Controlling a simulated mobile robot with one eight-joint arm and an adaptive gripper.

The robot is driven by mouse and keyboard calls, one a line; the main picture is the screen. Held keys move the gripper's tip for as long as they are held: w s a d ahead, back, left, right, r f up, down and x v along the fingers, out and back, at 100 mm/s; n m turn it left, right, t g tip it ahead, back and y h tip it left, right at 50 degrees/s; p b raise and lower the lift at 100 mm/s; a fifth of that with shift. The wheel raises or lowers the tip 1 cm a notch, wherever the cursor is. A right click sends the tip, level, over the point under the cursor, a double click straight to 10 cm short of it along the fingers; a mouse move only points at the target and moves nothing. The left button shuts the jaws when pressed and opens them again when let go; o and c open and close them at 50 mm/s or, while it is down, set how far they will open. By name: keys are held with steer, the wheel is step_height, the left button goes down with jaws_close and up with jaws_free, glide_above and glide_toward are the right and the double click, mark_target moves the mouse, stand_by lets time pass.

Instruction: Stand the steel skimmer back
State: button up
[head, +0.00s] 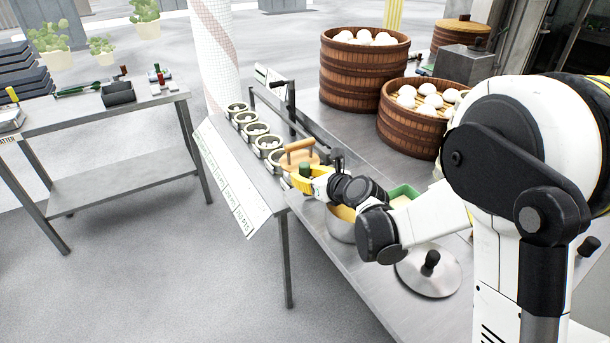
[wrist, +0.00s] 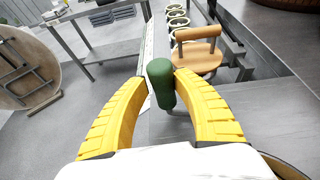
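My gripper (head: 314,184) is low over the near end of the counter, with its yellow fingers also in the wrist view (wrist: 163,92). Its two fingertips close from both sides on an upright green handle (wrist: 160,72). The top of this handle also shows in the head view (head: 305,169). The steel part of the skimmer is not visible; whatever is below the handle is hidden, so I cannot tell for sure that it is the skimmer's.
A wooden-handled piece (head: 300,154) stands just behind my gripper, beside a row of several round pots (head: 257,139). A steel pot (head: 341,228) and a lid (head: 428,274) are close on the right. Bamboo steamers (head: 360,75) with buns stand farther back. A side table (head: 110,140) is at left.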

stand_by(0.3)
steer(key=d+p+v, duration=0.1)
steer(key=v, duration=0.5)
steer(key=shift+w, duration=0.25)
stand_by(1.3)
steer(key=shift+s+d+r, duration=0.15)
steer(key=shift+s+d, duration=0.05)
steer(key=o, duration=0.6)
steer(key=shift+d, duration=0.1)
steer(key=v, duration=1.2)
